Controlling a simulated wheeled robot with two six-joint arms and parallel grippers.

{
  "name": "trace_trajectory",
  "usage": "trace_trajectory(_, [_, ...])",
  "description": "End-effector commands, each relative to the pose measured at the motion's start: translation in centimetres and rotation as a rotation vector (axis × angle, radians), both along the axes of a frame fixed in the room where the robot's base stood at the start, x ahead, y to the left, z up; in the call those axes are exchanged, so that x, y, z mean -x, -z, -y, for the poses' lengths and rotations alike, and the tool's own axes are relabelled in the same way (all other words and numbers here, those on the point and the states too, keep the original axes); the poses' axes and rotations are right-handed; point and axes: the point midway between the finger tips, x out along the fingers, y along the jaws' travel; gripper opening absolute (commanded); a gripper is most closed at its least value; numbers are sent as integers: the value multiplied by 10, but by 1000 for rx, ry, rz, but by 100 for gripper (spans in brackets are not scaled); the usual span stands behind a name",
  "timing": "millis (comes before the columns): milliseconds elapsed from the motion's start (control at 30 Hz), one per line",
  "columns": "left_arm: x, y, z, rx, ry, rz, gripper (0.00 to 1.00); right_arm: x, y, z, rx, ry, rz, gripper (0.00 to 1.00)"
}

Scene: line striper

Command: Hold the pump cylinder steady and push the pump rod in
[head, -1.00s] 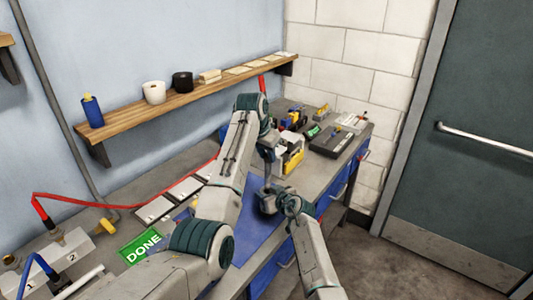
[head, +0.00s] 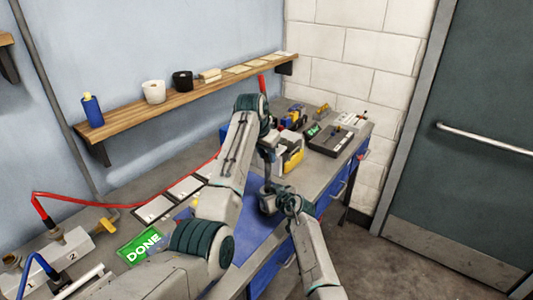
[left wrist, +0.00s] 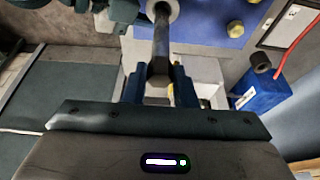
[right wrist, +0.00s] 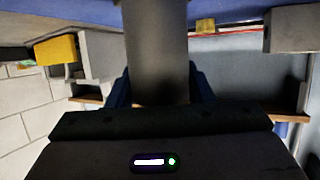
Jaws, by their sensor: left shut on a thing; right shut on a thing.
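My left gripper (left wrist: 158,85) is shut on the steel pump rod (left wrist: 161,40). The rod runs from the jaws to the pale round end of the pump cylinder (left wrist: 164,8) at the top of the left wrist view. A length of rod shows between jaws and cylinder. My right gripper (right wrist: 158,98) is shut around the grey pump cylinder (right wrist: 157,45), which fills the middle of the right wrist view. In the head view the dark cylinder (head: 267,203) is beside my right gripper, with my left gripper above it. How deep the rod sits inside is hidden.
A blue mat (head: 253,232) lies on the bench below the grippers. A yellow and white block-shaped item (head: 290,155) stands close behind them. A green DONE sign (head: 141,246) lies at left. A shelf (head: 180,100) runs along the wall.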

Motion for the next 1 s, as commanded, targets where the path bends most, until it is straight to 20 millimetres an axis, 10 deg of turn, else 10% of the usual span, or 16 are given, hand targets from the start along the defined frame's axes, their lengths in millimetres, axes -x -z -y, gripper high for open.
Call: trace_trajectory(1000, [0, 13, 0, 0, 0, 2, 5, 0, 0, 1, 1, 1, 1, 0])
